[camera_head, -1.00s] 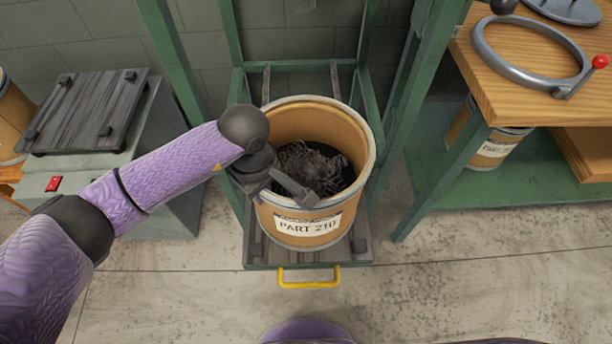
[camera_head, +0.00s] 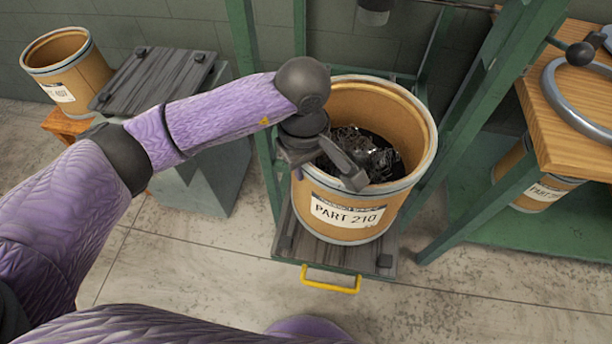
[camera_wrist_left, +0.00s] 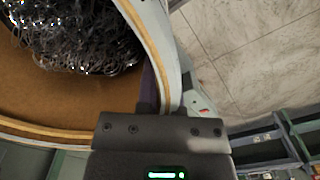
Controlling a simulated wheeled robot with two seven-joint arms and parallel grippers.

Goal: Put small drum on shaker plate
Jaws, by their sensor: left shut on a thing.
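The small drum (camera_head: 399,208), tan with a grey rim and a "PART 210" label, is upright over the dark base plate of a green frame. Tangled dark metal coils lie inside it. My left gripper (camera_head: 336,166) is shut on its near-left rim, one finger inside. In the left wrist view the drum's inside (camera_wrist_left: 60,98) fills the left, and its rim runs between the fingers. I cannot tell whether the drum's bottom touches the base plate. The shaker plate (camera_head: 165,78), dark and ribbed with corner blocks, is bare on a grey-green box at left, partly behind my left arm. My right gripper is not shown.
Green posts (camera_head: 254,100) stand either side of the drum. A yellow handle (camera_head: 331,288) sticks out in front. Another drum (camera_head: 72,68) stands on an orange stool beyond the shaker plate. A wooden table (camera_head: 570,115) is at right. The floor in front is clear.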

